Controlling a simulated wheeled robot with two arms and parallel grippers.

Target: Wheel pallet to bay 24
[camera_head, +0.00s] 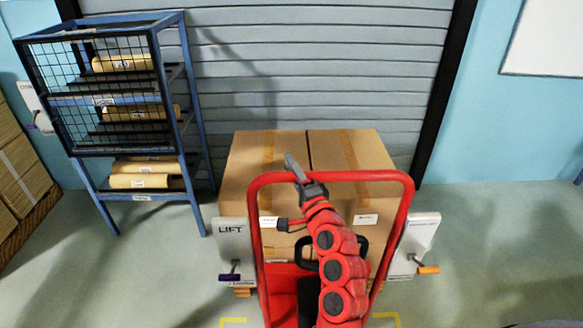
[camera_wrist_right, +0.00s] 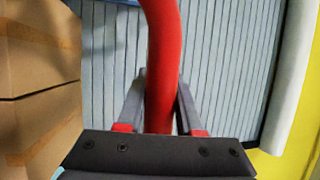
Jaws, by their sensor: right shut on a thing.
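A pallet truck with a red hoop handle (camera_head: 345,176) stands in front of me. Large brown cartons (camera_head: 345,150) sit just beyond the handle; they also show at the left of the right wrist view (camera_wrist_right: 40,60). The pallet under them is mostly hidden. My right gripper (camera_head: 296,168) is at the top bar of the handle, left of its middle. In the right wrist view its two fingers (camera_wrist_right: 160,95) are on either side of the red bar and shut on it. My left gripper is not in view. No bay number is readable.
A grey "LIFT" panel (camera_head: 232,240) and another panel (camera_head: 415,240) flank the handle. A blue rack (camera_head: 105,180) with paper rolls stands at left, near stacked cartons (camera_head: 20,170). A grey shutter (camera_head: 300,80) is behind. Floor at right is clear (camera_head: 490,240). Yellow floor marks (camera_head: 232,321) are below.

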